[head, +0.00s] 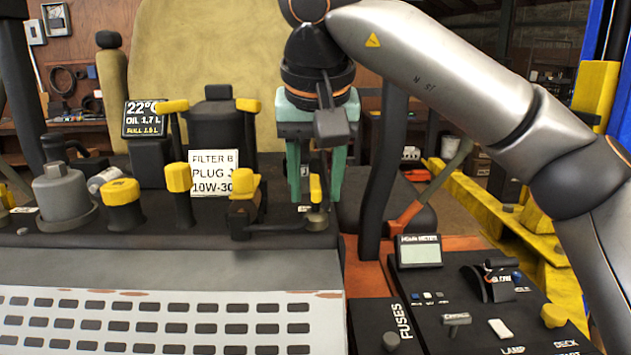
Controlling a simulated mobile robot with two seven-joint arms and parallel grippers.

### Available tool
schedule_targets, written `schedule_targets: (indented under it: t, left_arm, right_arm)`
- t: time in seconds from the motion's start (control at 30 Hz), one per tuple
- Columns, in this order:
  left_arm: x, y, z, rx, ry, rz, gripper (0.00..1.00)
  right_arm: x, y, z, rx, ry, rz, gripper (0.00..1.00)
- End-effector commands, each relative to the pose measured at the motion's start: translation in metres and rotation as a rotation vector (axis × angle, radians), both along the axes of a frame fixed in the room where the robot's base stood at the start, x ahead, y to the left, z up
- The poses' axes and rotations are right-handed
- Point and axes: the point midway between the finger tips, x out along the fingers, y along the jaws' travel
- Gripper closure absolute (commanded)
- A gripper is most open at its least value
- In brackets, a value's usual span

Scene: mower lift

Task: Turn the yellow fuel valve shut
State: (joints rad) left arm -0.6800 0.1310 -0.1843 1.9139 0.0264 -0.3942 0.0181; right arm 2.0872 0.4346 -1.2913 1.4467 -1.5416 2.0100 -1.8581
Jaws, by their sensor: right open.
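My right gripper (316,194) points straight down with its two green fingers apart. It is open. A small yellow handle (316,188) stands upright on a round metal base (316,220) between the fingertips in this view. It looks like the yellow fuel valve, though no label on it is readable. I cannot tell whether the fingers touch it or stand behind it. My left gripper is not in view.
Other yellow-topped parts stand on the dark deck: a round knob (122,192), a post cap (178,177) and a lever (246,186). A white sign (213,172) stands behind them. A control panel (470,308) lies at right front.

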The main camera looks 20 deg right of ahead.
Motion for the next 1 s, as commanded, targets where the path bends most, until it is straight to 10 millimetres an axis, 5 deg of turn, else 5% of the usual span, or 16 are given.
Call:
schedule_targets:
  t: [0.17,0.6,1.0]
  left_arm:
    - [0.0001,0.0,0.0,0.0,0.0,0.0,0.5]
    - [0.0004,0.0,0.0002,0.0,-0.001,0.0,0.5]
    - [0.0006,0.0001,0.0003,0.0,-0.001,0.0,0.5]
  right_arm:
    - [0.0,0.0,0.0,0.0,0.0,0.0,0.54]
    - [-0.0002,0.0002,0.0001,0.0,0.0,0.001,1.0]
    - [-0.0003,0.0002,0.0002,-0.001,0.0,0.0,1.0]
